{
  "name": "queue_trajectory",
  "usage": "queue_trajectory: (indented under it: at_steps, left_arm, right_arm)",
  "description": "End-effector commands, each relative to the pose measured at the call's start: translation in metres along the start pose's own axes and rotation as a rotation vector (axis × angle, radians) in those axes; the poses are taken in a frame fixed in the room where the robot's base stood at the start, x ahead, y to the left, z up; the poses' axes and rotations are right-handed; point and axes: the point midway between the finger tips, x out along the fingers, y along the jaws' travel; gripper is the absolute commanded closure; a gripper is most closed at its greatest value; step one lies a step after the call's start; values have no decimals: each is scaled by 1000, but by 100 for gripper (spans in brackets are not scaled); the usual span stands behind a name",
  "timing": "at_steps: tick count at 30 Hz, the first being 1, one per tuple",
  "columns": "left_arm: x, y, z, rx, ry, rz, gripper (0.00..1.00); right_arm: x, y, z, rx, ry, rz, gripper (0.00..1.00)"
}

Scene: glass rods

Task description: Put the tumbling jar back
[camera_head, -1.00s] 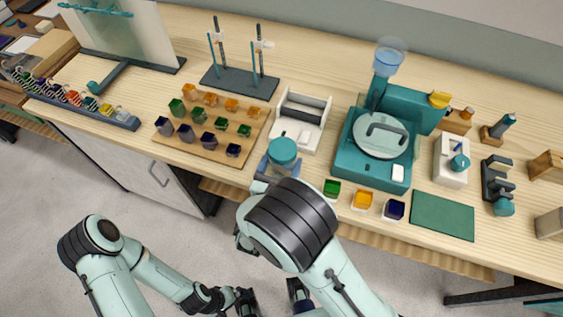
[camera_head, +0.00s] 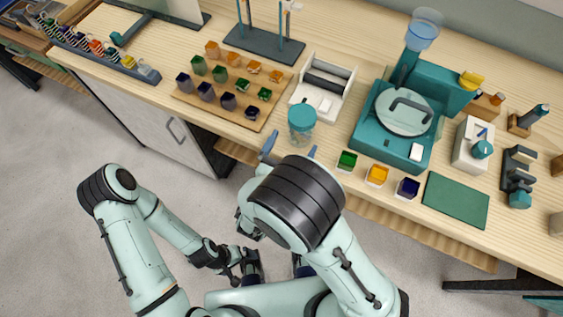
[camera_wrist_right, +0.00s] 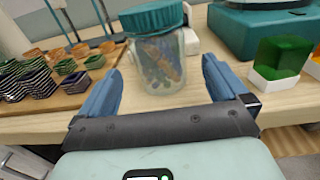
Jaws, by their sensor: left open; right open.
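The tumbling jar (camera_head: 301,127) is clear with a teal lid and stands upright on the bench near the front edge. It also shows in the right wrist view (camera_wrist_right: 158,62), with small pieces visible inside it. My right gripper (camera_head: 291,150) is open on the front side of the jar. In its wrist view the blue fingers (camera_wrist_right: 162,80) stand apart to either side of the jar, with gaps, and do not grip it. A white cradle-like stand (camera_head: 322,88) with a dark bar is just behind the jar. My left gripper (camera_head: 250,265) is low, in front of the bench, and empty.
A wooden board (camera_head: 228,93) with several coloured cubes lies left of the jar. A teal machine (camera_head: 393,125) stands to the right, with green, orange and dark blocks (camera_head: 377,175) in front of it. A green mat (camera_head: 455,201) lies further right.

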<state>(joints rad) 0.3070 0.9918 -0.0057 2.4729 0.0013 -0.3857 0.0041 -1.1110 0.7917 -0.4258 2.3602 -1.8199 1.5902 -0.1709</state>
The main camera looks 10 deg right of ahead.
Motion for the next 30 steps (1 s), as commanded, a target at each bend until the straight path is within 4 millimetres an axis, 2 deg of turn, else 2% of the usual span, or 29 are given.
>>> queue_trajectory:
  at_steps: [3, 10, 15, 30]
  left_arm:
    - [2, -1, 0, -1, -1, 0, 0]
    - [4, -2, 0, -1, -2, -1, 0]
    - [4, -2, 0, -1, -2, -1, 0]
    - [4, -2, 0, -1, -1, -1, 0]
  right_arm:
    - [-28, 1, 0, 1, -2, 6, 0]
    - [-60, 1, 2, 4, -5, 2, 0]
    - [-67, 1, 2, 4, -6, -1, 0]
    - [-67, 1, 3, 5, -6, -1, 0]
